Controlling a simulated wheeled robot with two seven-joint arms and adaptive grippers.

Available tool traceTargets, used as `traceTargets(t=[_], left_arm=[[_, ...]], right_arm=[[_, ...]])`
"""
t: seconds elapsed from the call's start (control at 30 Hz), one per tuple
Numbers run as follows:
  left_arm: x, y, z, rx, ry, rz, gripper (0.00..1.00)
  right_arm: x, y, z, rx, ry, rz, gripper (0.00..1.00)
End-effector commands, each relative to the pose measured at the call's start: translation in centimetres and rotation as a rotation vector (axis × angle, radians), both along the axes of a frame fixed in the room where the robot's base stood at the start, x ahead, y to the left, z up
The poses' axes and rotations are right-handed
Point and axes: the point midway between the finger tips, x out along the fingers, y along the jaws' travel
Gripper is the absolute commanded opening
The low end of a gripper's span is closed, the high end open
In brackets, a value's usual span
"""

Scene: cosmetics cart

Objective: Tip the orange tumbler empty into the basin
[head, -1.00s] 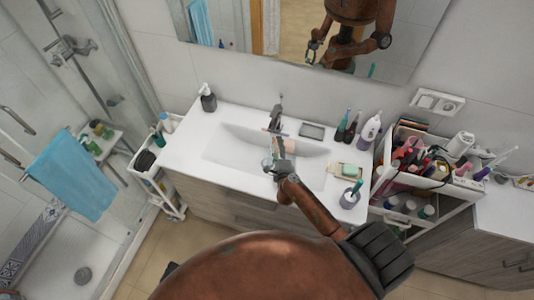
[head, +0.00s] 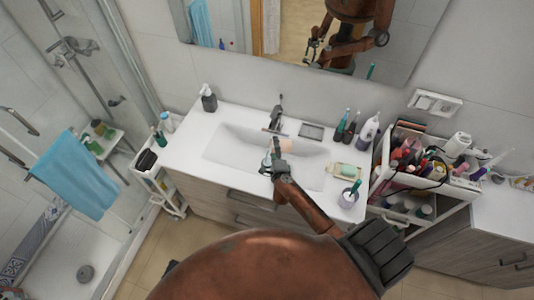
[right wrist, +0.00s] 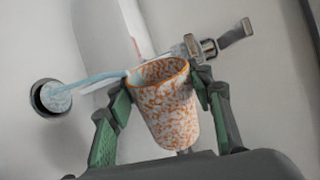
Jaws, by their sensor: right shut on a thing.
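The orange-and-white speckled tumbler (right wrist: 168,105) is held between the green-padded fingers of my right gripper (right wrist: 160,110) in the right wrist view. In the head view my right gripper (head: 274,164) is over the white basin (head: 232,142), with the small pale orange tumbler (head: 285,146) at it. The tumbler is tilted. A pale blue streak (right wrist: 95,79), seemingly liquid, runs from its rim to the dark round drain (right wrist: 50,97). My left gripper is not in view.
The metal faucet (head: 276,119) stands behind the basin, close to the tumbler. A soap dish (head: 345,172), a cup with a green brush (head: 348,199) and several bottles stand to the right. A dark soap dispenser (head: 208,99) stands at the back left.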

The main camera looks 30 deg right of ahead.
Motion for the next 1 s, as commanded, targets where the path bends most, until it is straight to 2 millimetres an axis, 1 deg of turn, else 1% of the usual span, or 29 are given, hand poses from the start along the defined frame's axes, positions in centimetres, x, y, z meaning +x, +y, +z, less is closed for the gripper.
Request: traceTargets(t=[1.0], left_arm=[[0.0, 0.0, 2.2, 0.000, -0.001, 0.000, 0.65]], right_arm=[[0.2, 0.4, 0.3, -0.119, 0.057, 0.001, 0.23]])
